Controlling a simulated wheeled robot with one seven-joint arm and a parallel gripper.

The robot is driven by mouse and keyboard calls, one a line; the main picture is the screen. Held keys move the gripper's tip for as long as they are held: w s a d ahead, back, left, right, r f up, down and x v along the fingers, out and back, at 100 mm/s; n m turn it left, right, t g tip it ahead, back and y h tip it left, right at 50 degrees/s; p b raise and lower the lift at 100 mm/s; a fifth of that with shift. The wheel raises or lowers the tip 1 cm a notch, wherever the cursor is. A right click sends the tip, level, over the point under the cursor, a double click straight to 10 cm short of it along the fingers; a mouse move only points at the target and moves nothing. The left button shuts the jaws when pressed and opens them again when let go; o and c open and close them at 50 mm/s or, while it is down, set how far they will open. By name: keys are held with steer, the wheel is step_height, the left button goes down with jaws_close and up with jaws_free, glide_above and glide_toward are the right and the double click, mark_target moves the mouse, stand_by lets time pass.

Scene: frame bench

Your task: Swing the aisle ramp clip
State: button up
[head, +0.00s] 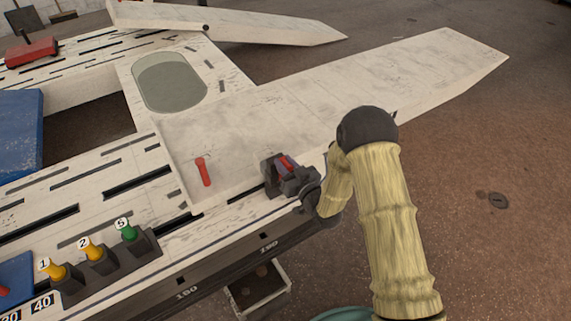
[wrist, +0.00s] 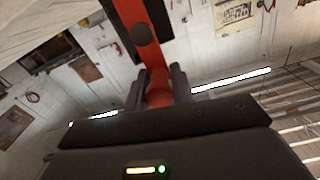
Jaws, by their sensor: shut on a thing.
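In the head view my gripper (head: 284,168) is at the near right corner of the white ramp, with its jaws around a red clip (head: 286,163). Only a small part of that clip shows there. In the wrist view the clip is a red lever (wrist: 133,18) with a dark round pivot, and its rounded lower end lies between the two fingers of my gripper (wrist: 158,92). The fingers are shut on that end. The ramp (head: 340,95) lies flat from the bench and reaches out to the right. A second red clip (head: 203,172) stands free on the ramp's near left part.
Numbered yellow and green knobs (head: 94,248) stand along the bench's near edge. A second white ramp (head: 235,20) lies at the back. Blue pads (head: 18,130) are at the left. An open drawer (head: 258,290) sits below the bench edge. Brown floor is clear at the right.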

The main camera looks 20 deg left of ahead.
steer(key=shift+s+a+f+n, duration=0.1)
steer(key=shift+s+a+n, duration=0.1)
steer(key=shift+n, duration=0.1)
steer(key=n+b, duration=0.1)
steer(key=n, duration=0.1)
steer(key=s+a+f+n+b, duration=0.1)
steer(key=n+b, duration=0.1)
steer(key=n, duration=0.1)
steer(key=s+a+n+b, duration=0.1)
steer(key=n, duration=0.1)
steer(key=shift+s+f, duration=0.25)
steer(key=shift+f, duration=0.1)
steer(key=n+b, duration=0.1)
steer(key=n, duration=0.1)
steer(key=f+n+b, duration=0.1)
steer(key=n, duration=0.1)
steer(key=s+n+b, duration=0.1)
steer(key=shift+a+f+n+b, duration=0.35)
steer(key=shift+f+n+b, duration=0.45)
steer(key=shift+n+b, duration=0.2)
steer(key=shift+n, duration=0.5)
steer(key=o, duration=1)
steer(key=shift+r, duration=0.1)
